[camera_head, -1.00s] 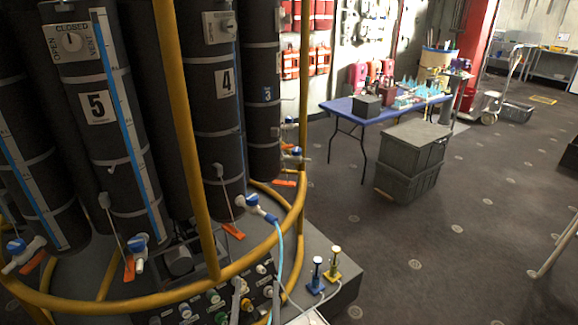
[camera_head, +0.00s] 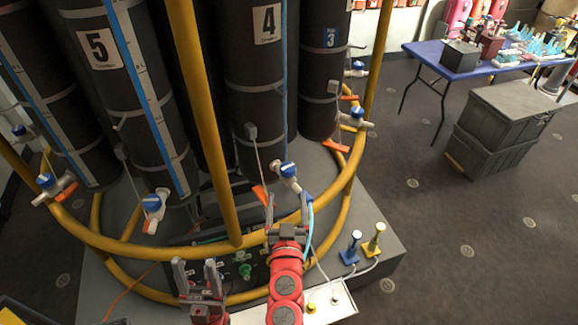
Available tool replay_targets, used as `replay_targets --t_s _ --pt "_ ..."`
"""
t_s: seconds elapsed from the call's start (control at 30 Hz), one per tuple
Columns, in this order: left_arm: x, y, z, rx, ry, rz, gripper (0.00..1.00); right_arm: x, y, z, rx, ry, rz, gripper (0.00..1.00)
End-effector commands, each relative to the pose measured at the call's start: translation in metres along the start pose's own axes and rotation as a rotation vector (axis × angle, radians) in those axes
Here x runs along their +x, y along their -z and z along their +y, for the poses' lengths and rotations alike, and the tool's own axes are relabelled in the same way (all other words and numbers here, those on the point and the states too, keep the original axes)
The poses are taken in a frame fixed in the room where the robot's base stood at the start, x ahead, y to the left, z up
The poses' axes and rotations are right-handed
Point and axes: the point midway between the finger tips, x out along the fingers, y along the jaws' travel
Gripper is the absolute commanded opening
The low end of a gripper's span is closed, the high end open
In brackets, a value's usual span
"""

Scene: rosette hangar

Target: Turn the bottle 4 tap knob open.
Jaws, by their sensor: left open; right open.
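Bottle 4 (camera_head: 255,100) is the dark cylinder labelled 4, left of bottle 3. Its tap (camera_head: 292,184) sticks out near its foot, with a blue and white knob (camera_head: 288,169) on top. A light-blue hose hangs below the tap. My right gripper (camera_head: 287,202) is open, its two fingers pointing up just below the tap in the picture; I cannot tell whether they touch it. My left gripper (camera_head: 196,270) is open and empty, lower and further left, in front of the yellow rail.
A yellow tube rail (camera_head: 130,250) with an upright post (camera_head: 205,120) rings the bottles. A control panel (camera_head: 245,265) sits below. Blue (camera_head: 350,250) and yellow (camera_head: 373,240) small stands are right. Bottle 5 (camera_head: 100,80) and bottle 3 (camera_head: 322,80) flank bottle 4.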

Motion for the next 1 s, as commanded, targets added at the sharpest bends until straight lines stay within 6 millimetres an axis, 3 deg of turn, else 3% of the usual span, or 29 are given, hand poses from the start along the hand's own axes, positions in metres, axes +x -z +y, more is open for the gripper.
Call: replay_targets --t_s 0.6,0.8,1.0 --pt "0.018 0.003 -0.001 0.000 0.000 0.000 0.57 0.102 0.004 0.002 0.000 -0.003 0.004 0.83" --pt "0.020 0.003 -0.001 0.000 0.000 0.000 0.57 0.118 0.001 0.001 -0.002 -0.001 0.001 0.83" --pt "0.020 0.003 -0.001 0.000 0.000 0.000 0.57 0.122 0.000 0.002 0.000 -0.002 0.000 0.83"
